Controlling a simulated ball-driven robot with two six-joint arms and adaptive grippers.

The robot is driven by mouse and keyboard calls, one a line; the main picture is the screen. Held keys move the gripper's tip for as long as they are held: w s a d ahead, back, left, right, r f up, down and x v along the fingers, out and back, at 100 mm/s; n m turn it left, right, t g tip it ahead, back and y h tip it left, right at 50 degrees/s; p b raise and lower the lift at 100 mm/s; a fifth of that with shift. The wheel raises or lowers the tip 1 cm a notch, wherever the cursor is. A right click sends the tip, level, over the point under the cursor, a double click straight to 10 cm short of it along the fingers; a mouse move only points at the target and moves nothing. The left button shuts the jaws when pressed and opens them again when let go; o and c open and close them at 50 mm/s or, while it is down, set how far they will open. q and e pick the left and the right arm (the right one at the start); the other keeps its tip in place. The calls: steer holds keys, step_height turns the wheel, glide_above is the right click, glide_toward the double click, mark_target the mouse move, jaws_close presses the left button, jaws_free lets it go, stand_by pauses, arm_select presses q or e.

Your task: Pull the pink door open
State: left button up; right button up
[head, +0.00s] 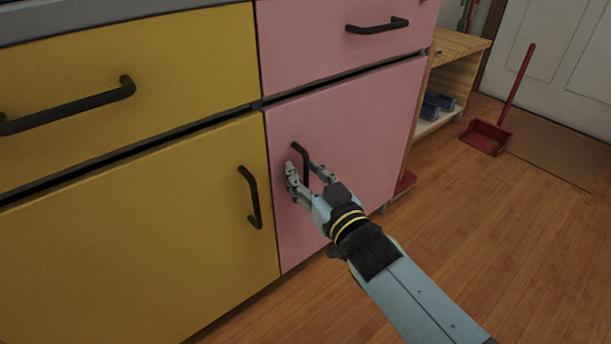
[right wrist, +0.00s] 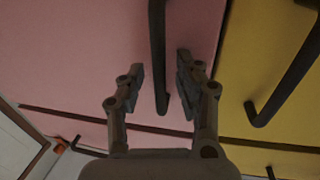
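The pink door (head: 362,125) is the lower front of the pink cabinet and looks closed, flush with the yellow front beside it. Its dark vertical bar handle (head: 301,150) is near its left edge. My right gripper (head: 305,173) is at this handle, with one finger on each side. In the right wrist view the handle (right wrist: 157,50) runs between the two open fingers of the gripper (right wrist: 161,72), with a gap on both sides. The pink door (right wrist: 75,50) fills much of that view. My left gripper is in neither view.
A pink drawer (head: 310,35) with a dark handle is above the door. A yellow door (head: 130,240) with its own handle (head: 250,197) adjoins on the left. A wooden shelf (head: 458,45) and a red dustpan (head: 485,137) stand at right. The wooden floor before the door is clear.

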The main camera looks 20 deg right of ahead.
jaws_close()
stand_by(0.4)
steer(key=shift+s, duration=0.1)
